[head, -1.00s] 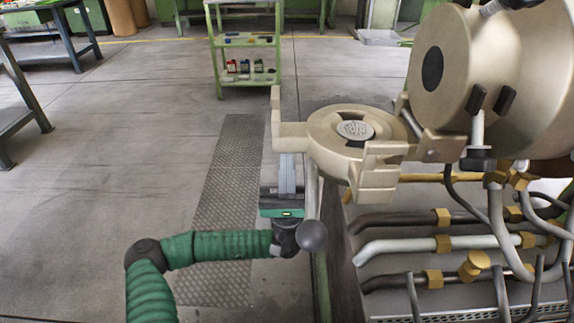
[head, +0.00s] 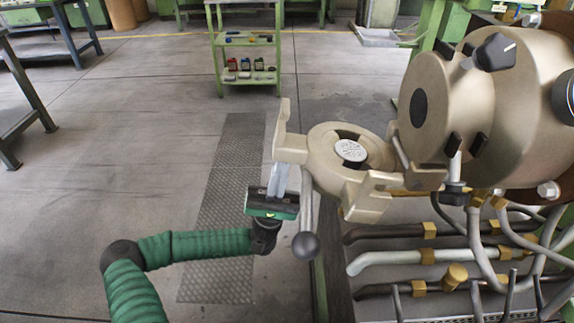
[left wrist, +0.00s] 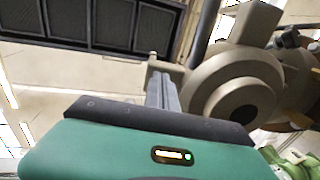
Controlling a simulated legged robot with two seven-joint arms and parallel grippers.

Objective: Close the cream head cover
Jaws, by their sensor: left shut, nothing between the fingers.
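The cream head cover (head: 323,139) is a thick hinged disc with lugs and a pale round centre. It stands swung open, to the left of the cream extruder head (head: 440,85), joined by a hinge at its right side. A lever with a dark ball knob (head: 305,246) hangs below it. My left gripper (head: 279,168) is shut and empty, its fingers pointing up at the cover's left lug; whether they touch is unclear. In the left wrist view the fingers (left wrist: 162,92) are beside the cover (left wrist: 235,75). My right gripper is not in view.
Pipes with brass fittings (head: 427,256) run below the extruder head at the right. A green shelf cart (head: 248,60) stands at the back. A dark-framed table (head: 70,40) is at the back left. The floor on the left is open.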

